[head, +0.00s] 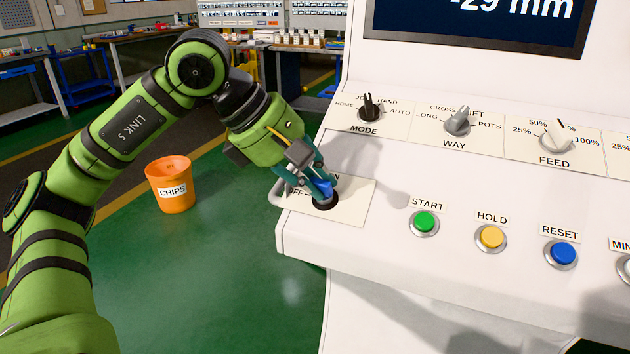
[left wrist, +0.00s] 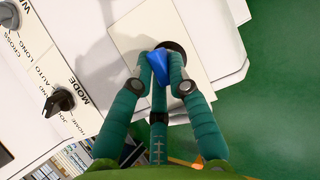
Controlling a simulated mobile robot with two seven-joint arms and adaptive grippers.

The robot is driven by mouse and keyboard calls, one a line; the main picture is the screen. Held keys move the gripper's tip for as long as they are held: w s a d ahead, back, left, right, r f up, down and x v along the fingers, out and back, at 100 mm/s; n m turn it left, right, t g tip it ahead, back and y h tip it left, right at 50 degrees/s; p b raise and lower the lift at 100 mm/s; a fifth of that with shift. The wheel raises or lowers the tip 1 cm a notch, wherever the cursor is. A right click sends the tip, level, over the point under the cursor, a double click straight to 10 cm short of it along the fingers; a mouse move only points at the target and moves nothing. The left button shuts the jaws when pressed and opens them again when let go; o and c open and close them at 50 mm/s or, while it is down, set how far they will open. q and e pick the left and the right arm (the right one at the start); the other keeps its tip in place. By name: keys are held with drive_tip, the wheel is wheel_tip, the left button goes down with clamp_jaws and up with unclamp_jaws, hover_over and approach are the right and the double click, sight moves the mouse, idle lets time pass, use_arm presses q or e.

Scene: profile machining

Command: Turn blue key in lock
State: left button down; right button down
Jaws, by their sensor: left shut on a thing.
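The blue key (head: 323,188) stands in the dark round lock (head: 325,202) at the left end of the white control panel. The lock sits on a cream plate (head: 352,204) with ON and OFF lettering, partly covered by my gripper. My left gripper (head: 318,184) reaches down from the upper left and is shut on the key. In the left wrist view the blue key (left wrist: 159,68) is between the teal fingers (left wrist: 160,74), and the lock (left wrist: 171,48) shows just beyond them. The key's exact angle is hard to tell. My right gripper is not in view.
Right of the lock are the green START (head: 424,222), yellow HOLD (head: 490,237) and blue RESET (head: 563,253) buttons. The MODE knob (head: 370,107), WAY knob (head: 457,121) and FEED knob (head: 556,136) stand above. An orange CHIPS bin (head: 170,186) is on the green floor at left.

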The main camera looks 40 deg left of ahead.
use_arm(q)
drive_tip(key=shift+f+n+b, duration=0.15)
drive_tip(key=shift+n+b, duration=0.25)
drive_tip(key=shift+b, duration=0.2)
drive_tip(key=c, duration=1.1)
unclamp_jaws()
drive_tip(key=v, duration=1.2)
drive_tip(key=shift+s, duration=0.2)
